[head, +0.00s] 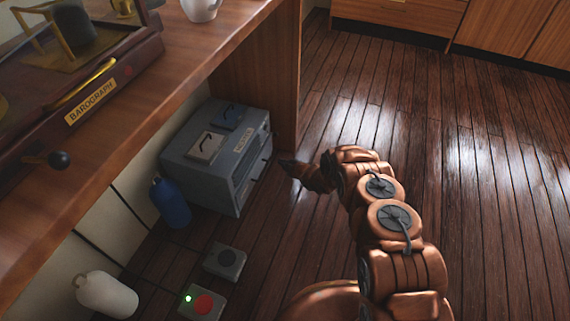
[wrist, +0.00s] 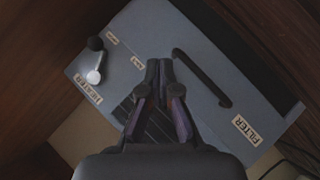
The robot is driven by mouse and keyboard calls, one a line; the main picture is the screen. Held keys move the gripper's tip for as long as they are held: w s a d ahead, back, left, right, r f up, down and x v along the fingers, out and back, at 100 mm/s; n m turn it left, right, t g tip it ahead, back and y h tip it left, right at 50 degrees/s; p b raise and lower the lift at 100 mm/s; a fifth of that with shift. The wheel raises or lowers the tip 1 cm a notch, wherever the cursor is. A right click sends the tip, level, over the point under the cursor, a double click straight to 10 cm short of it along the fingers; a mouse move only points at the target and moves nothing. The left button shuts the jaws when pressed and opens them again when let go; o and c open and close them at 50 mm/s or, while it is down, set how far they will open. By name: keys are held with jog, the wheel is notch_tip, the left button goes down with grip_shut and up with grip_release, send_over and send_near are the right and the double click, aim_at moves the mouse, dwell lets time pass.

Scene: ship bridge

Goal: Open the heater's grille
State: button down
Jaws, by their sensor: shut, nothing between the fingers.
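The heater (head: 190,172) is a blue-grey box on the floor under the desk. Its front faces right, with a dark slatted opening (head: 249,175) below a small label. Dark slats, seemingly the grille (wrist: 158,128), show partly behind my fingers. My gripper (head: 284,163) is shut and empty, just right of the heater's front. In the wrist view its fingertips (wrist: 159,64) lie over the panel, left of the black handle; contact cannot be told.
A blue bottle (head: 170,203) stands against the heater's near side. A white bottle (head: 106,294) and two button boxes (head: 203,303) (head: 225,262) are on the floor nearer. The desk (head: 150,85) overhangs, with its side panel (head: 272,75) behind the heater. Floor to the right is clear.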

jog(key=shift+s+d+f, duration=0.1)
jog(key=shift+s+d, duration=0.25)
jog(key=shift+s, duration=0.35)
